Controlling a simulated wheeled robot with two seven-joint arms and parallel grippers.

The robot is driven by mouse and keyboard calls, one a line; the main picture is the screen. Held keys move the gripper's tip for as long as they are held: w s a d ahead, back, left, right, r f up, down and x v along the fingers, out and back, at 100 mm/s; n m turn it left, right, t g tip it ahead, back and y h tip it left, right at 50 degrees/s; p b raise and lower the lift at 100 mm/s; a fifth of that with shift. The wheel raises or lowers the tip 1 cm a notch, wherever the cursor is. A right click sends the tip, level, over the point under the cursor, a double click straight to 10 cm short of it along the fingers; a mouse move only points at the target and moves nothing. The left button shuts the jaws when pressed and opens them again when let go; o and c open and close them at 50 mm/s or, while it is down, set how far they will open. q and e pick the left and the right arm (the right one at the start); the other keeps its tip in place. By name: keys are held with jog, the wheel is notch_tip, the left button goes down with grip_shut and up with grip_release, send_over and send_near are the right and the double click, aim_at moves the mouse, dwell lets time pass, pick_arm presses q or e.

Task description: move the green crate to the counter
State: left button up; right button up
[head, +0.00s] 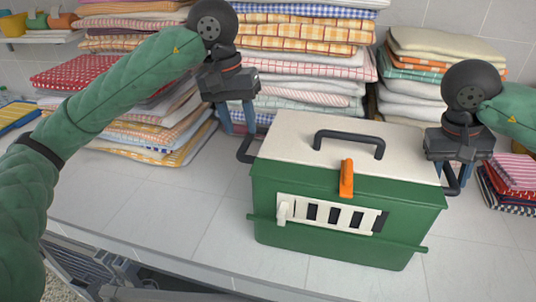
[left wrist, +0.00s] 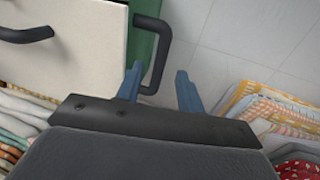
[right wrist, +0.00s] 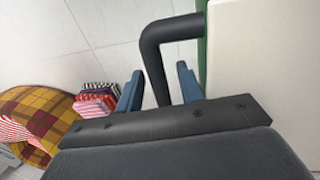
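The green crate (head: 330,215) has a white top with a black handle, an orange latch and a barred white front panel. It stands upright on the white tiled counter (head: 140,205). My left gripper (head: 238,128) is open at the crate's left side handle (head: 244,150); in the left wrist view that black handle (left wrist: 158,60) reaches between the spread fingers. My right gripper (head: 453,172) is open at the right side handle (head: 452,188); in the right wrist view this handle (right wrist: 153,60) lies between the fingers. Neither gripper visibly closes on its handle.
Tall stacks of folded towels (head: 300,50) stand behind the crate, with another stack (head: 155,130) to the left and one (head: 415,80) at back right. A small striped pile (head: 510,180) is at the right. Counter is clear left of the crate. The counter's front edge runs below it.

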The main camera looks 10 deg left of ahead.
pick_arm(q)
jog(key=shift+a+r, duration=0.15)
jog(key=shift+r, duration=0.75)
jog(key=shift+a+r, duration=0.2)
jog(key=shift+r, duration=0.7)
jog(key=shift+a+r, duration=0.15)
jog(key=shift+r, duration=0.75)
pick_arm(e)
jog(key=v, duration=1.2)
jog(key=shift+f, duration=0.1)
